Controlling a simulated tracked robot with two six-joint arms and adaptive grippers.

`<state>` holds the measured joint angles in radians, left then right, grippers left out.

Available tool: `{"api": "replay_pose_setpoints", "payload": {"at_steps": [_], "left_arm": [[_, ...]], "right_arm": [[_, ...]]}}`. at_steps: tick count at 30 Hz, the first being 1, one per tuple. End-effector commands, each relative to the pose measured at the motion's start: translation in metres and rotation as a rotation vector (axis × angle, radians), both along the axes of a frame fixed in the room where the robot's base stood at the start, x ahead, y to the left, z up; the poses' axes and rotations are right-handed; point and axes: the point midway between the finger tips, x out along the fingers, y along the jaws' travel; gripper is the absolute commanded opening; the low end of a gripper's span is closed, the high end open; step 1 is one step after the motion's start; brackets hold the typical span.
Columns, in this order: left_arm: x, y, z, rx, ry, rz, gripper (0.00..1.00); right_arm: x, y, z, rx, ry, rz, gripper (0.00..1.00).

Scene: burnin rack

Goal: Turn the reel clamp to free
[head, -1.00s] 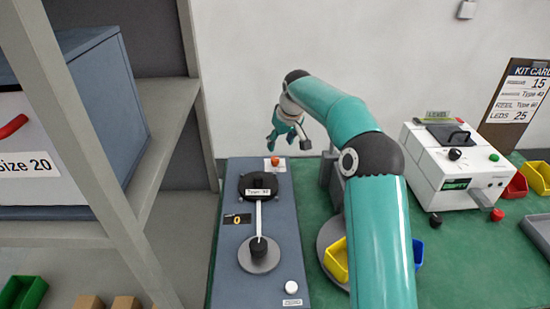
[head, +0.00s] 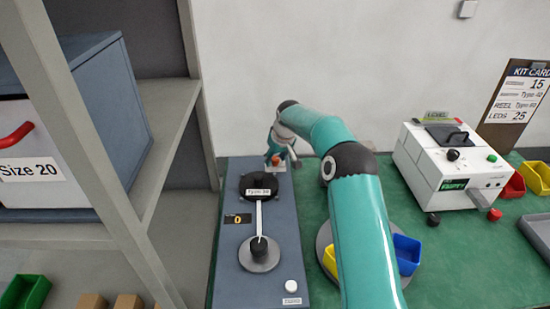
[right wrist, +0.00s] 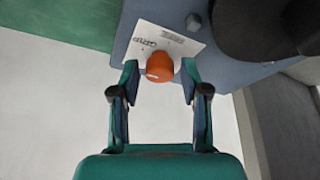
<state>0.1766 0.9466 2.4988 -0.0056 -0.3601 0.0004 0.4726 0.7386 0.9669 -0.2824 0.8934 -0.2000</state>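The reel clamp is an orange-red knob (head: 276,160) at the far end of a grey-blue counter unit (head: 285,240). In the right wrist view the knob (right wrist: 160,66) sits by a white printed label (right wrist: 150,44), whose small text I cannot read surely. My right gripper (right wrist: 160,78) is open, with one finger on each side of the knob and a visible gap on both sides. In the head view the right gripper (head: 281,162) is over the unit's far end and partly covers the knob. My left gripper is not in view.
The unit carries a dark reel (head: 258,182), a white arm to a grey disc (head: 260,257) and a white button (head: 291,286). A white machine (head: 455,170) and a blue bin (head: 405,250) stand on the green bench. Shelving (head: 160,115) rises at left.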

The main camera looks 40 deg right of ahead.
Motion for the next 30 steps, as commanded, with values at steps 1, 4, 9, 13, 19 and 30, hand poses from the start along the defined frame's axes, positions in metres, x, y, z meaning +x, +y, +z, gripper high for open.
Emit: {"api": "replay_pose_setpoints", "payload": {"at_steps": [1,4,9,13,19,30], "left_arm": [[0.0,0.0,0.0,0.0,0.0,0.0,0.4],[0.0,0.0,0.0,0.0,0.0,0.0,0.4],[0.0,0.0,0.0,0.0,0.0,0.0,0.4],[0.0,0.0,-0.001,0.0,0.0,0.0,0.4],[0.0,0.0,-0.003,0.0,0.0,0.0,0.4],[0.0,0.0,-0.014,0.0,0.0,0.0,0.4]], "right_arm": [[0.0,0.0,0.0,0.0,0.0,0.0,0.32],[0.0,0.0,0.0,0.0,0.0,0.0,0.15],[0.001,0.004,0.001,0.001,-0.001,0.003,0.0],[0.001,0.003,0.0,0.001,0.0,-0.005,0.0],[0.002,0.003,0.0,0.001,0.001,-0.053,0.0],[0.004,0.005,-0.001,0.002,0.0,-0.305,0.0]]}}
